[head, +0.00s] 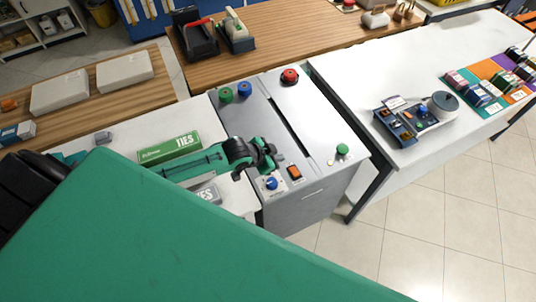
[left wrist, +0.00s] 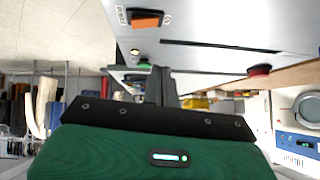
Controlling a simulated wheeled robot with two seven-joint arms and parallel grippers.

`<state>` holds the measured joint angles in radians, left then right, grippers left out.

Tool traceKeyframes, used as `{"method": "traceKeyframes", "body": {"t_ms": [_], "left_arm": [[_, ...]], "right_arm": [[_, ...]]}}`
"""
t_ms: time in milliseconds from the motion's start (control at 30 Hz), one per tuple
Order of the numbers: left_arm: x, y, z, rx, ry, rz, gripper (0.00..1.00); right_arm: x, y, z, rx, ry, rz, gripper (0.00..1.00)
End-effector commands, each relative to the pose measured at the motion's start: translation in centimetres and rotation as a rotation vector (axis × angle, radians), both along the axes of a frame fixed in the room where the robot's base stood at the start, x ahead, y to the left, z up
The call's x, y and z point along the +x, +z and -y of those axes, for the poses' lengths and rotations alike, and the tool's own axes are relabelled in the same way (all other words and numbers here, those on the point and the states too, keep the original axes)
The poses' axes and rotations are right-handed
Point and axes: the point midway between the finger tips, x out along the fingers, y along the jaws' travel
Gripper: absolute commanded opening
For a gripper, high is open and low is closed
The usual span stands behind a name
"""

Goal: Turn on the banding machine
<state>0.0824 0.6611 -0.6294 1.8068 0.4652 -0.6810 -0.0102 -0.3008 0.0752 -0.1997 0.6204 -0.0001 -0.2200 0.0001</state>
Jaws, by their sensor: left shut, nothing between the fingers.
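The banding machine (head: 318,125) is a grey cabinet with a long dark slot in its top. An orange rocker switch (head: 294,172) sits near its front edge, between a blue knob (head: 271,183) and a green button (head: 342,150). My left gripper (head: 270,160) is shut and empty above the machine's left front, just behind the blue knob and left of the switch. In the left wrist view the switch (left wrist: 147,19) lies in a black frame above the shut fingers (left wrist: 160,85), visibly apart from them. My right gripper is not in view.
A red knob (head: 290,76) and green and blue knobs stand at the machine's back. A green box (head: 170,149) lies left of it, under my left arm. A white table (head: 400,70) with a small device (head: 412,118) is to the right.

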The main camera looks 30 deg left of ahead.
Motion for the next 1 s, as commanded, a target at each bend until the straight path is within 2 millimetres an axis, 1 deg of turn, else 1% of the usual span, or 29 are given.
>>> {"method": "traceKeyframes", "body": {"t_ms": [33, 167, 367, 1000], "left_arm": [[-0.4, 0.3, -0.6, 0.003, -0.001, 0.001, 0.0], [-1.3, 1.6, -1.6, 0.002, -0.001, 0.0, 0.0], [-2.0, 2.8, -2.3, 0.001, -0.001, 0.0, 0.0], [-2.1, 3.0, -2.4, 0.001, 0.0, -0.001, 0.0]], "right_arm": [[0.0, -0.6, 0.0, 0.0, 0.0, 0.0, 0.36], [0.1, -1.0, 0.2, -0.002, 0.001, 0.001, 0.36], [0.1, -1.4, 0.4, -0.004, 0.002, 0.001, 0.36], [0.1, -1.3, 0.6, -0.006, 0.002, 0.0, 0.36]]}}
